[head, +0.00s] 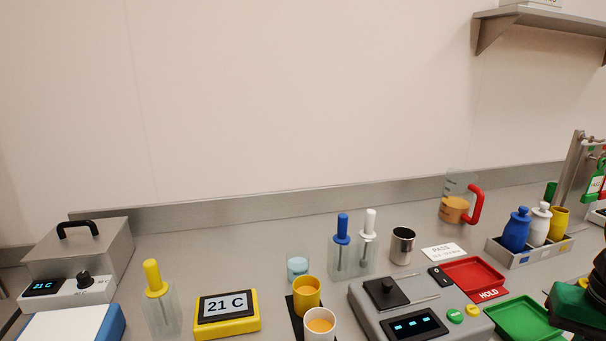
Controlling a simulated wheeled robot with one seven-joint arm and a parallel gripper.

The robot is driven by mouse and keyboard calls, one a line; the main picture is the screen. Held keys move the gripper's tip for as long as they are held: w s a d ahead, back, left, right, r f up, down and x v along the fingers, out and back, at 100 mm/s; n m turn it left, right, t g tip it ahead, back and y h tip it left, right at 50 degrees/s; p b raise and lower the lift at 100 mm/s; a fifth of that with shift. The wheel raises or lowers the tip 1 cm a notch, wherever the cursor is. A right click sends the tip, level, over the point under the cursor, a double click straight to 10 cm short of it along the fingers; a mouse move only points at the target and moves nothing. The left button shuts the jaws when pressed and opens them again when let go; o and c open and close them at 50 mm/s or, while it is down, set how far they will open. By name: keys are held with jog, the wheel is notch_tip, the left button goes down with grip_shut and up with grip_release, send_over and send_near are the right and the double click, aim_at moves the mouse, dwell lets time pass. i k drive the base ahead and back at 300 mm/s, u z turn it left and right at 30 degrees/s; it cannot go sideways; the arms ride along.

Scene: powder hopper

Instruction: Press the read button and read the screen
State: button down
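A grey instrument (376,315) stands at the front, right of centre. Its tilted black screen (414,324) shows a few short cyan marks, like dashes, and no readable number.
A bottle rack (527,257) and jug (455,209) are behind.

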aim_at(456, 316)
jog(key=z, duration=1.25)
jog(key=k, duration=1.95)
jog(key=u, duration=0.55)
jog(key=i, duration=1)
jog(key=z, duration=0.05)
